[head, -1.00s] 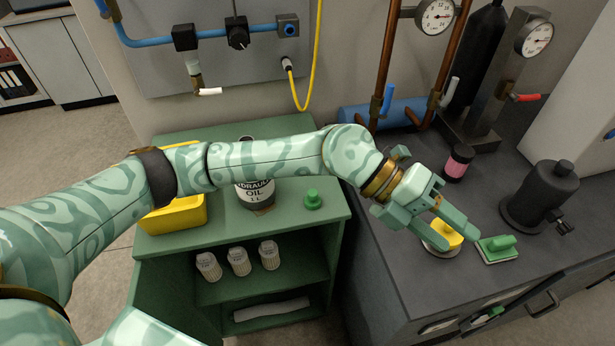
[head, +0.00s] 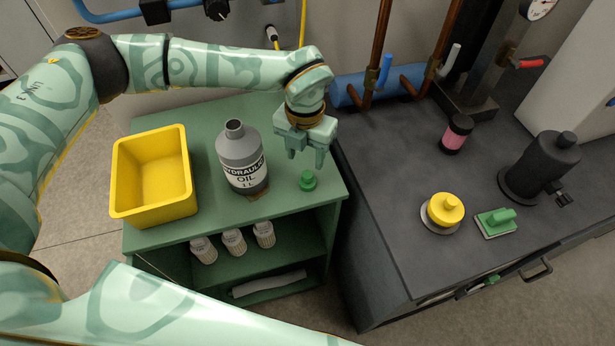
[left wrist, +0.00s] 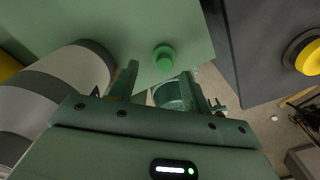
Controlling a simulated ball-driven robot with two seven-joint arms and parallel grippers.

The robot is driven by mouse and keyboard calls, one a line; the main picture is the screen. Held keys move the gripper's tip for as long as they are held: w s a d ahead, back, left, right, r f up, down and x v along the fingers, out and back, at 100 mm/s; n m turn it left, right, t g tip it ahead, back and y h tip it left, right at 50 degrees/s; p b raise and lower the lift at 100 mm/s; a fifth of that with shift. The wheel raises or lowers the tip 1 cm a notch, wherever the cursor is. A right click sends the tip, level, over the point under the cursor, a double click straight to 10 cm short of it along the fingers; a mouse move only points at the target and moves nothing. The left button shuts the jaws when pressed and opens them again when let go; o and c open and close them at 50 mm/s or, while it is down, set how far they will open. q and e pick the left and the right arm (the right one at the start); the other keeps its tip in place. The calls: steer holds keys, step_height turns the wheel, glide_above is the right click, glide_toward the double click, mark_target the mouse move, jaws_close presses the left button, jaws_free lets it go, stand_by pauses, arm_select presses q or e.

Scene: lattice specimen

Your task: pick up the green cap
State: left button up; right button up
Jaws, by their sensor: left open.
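The green cap (head: 307,180) stands on the green cabinet top near its right front corner. It also shows in the left wrist view (left wrist: 164,58), beyond the fingertips and between the lines of the two fingers. My left gripper (head: 307,155) is open and empty, above and just behind the cap, fingers pointing down, not touching it. In the left wrist view its two fingers (left wrist: 162,82) stand apart. The grey hydraulic oil bottle (head: 242,160) stands uncapped to the left of the cap. My right gripper is not in view.
A yellow bin (head: 153,205) stands on the left of the cabinet top (head: 205,222). The dark bench at right holds a yellow knobbed disc (head: 443,210), a green-handled block (head: 496,221), a pink jar (head: 456,134) and a black cylinder (head: 542,165). White filters (head: 234,242) stand on the shelf below.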

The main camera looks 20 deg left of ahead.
mark_target(308, 174)
arm_select(q)
steer(key=shift+s+d+f, duration=0.15)
steer(key=shift+f, duration=0.45)
steer(key=f, duration=0.4)
steer(key=shift+s+d+f, duration=0.2)
steer(key=shift+s+d, duration=0.05)
steer(key=shift+r, duration=0.1)
steer(key=c, duration=1)
steer(key=shift+c, duration=0.2)
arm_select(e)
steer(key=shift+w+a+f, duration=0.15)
